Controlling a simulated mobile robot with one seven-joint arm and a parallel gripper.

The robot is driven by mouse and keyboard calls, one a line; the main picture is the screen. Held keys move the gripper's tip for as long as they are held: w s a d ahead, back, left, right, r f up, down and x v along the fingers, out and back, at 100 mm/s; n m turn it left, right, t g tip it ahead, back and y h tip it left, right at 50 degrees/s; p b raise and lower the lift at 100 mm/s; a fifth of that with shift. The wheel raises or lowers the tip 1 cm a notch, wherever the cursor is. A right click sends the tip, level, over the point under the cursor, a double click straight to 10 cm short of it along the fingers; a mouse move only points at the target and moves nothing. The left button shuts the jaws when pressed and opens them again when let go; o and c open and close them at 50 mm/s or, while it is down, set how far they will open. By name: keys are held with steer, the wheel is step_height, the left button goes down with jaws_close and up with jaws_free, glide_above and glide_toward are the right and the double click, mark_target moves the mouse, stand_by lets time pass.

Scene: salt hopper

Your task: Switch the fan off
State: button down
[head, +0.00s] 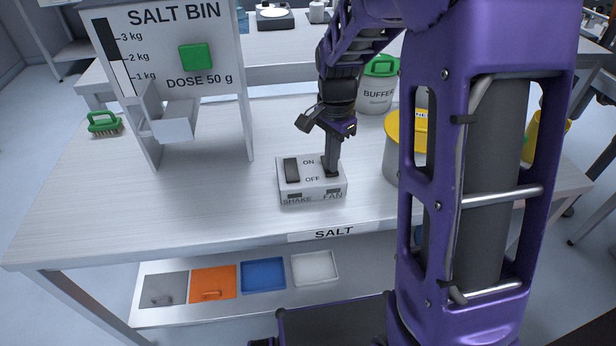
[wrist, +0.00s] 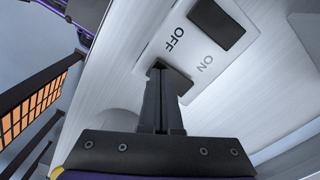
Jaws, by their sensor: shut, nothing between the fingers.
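A white switch box (head: 312,190) stands on the table, with ON and OFF printed between its two dark rockers. The fan rocker (wrist: 180,82), over the word FAN, is mostly hidden by my fingers. My gripper (head: 331,172) is shut and empty, pointing down. In the wrist view its fingertips (wrist: 158,68) are at the OFF end of the fan rocker and appear to touch it. I cannot tell which way the rocker is tipped.
A salt bin stand (head: 170,50) with a green button (head: 195,57) is at left, beside a green brush (head: 104,123). A green-lidded buffer pot (head: 376,99) and a yellow-lidded container (head: 395,152) stand close right. Coloured lids or trays lie on the shelf below.

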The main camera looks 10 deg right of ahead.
step_height(320, 180, up, 7)
steer(key=p, duration=0.6)
stand_by(0.3)
stand_by(0.4)
